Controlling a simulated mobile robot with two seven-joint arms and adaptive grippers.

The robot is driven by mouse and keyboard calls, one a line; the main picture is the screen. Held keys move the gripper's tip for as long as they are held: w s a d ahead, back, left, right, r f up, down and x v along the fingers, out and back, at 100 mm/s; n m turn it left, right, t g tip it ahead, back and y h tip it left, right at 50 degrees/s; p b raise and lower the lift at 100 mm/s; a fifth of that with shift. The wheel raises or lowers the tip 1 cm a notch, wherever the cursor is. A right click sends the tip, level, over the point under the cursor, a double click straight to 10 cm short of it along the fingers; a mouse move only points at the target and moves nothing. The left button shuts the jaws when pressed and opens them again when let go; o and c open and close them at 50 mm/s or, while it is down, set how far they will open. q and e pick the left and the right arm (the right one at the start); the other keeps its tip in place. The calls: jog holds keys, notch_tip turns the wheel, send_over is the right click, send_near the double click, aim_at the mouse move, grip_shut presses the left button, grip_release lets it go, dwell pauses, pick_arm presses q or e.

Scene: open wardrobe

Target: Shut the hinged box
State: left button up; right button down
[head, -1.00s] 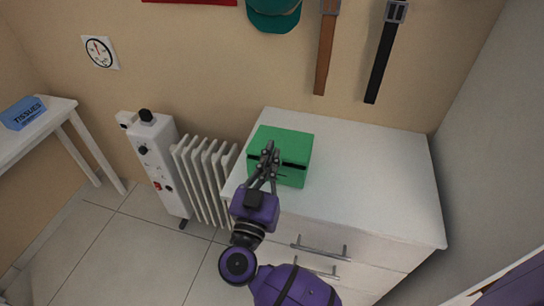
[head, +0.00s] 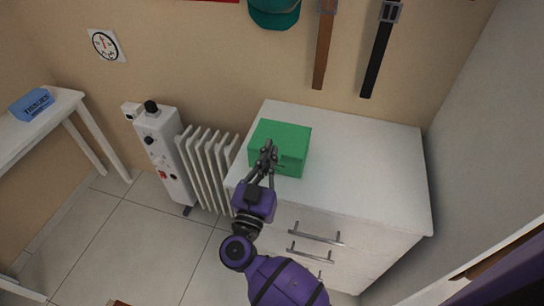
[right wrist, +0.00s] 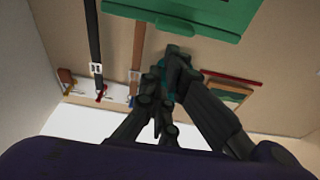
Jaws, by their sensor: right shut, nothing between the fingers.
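The green hinged box (head: 284,139) sits on the left part of the white drawer unit's top. Its lid looks down, with no dark gap at the front. Part of the green box also shows at the top of the right wrist view (right wrist: 200,14). My right gripper (head: 267,149) is shut and empty, with its fingertips at the box's front left and covering a little of it. Whether they touch it I cannot tell. The fingers also show in the right wrist view (right wrist: 172,62). My left gripper is not in view.
The drawer unit's top (head: 365,160) is clear right of the box. A white radiator (head: 208,165) stands to its left. Belts (head: 325,50) and a teal cap (head: 274,12) hang on the wall behind. A tissue box (head: 32,104) lies on a side table.

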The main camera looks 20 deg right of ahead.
jog(key=r+b+v, duration=0.1)
jog(key=r+v, duration=0.1)
jog(key=v, duration=0.7)
jog(key=w+a+f+n+t+y+p, duration=0.1)
jog(key=w+a+n+t+y, duration=0.15)
jog(key=a+n+y, duration=0.65)
jog(key=s+d+f+m+g+y+p, duration=0.1)
jog(key=s+d+f+g+y, duration=0.25)
jog(key=s+f, duration=0.4)
jog(key=s+d+f+m+g+y+p, duration=0.1)
jog(key=s+d+f+g+y+p, duration=0.1)
jog(key=s+d+f+g, duration=0.45)
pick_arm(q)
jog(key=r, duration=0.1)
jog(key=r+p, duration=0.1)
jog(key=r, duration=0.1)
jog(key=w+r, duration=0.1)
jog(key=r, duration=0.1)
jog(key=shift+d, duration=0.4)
pick_arm(e)
jog(key=s+d+f+h, duration=0.1)
jog(key=s+d+f, duration=0.2)
jog(key=s, duration=0.4)
jog(key=s+d+f+h, duration=0.1)
jog(key=s+d+f, duration=0.3)
jog(key=s, duration=0.3)
jog(key=shift+d+f+g+h, duration=0.25)
jog(key=shift+d+g+h, duration=0.15)
jog(key=shift+d, duration=0.4)
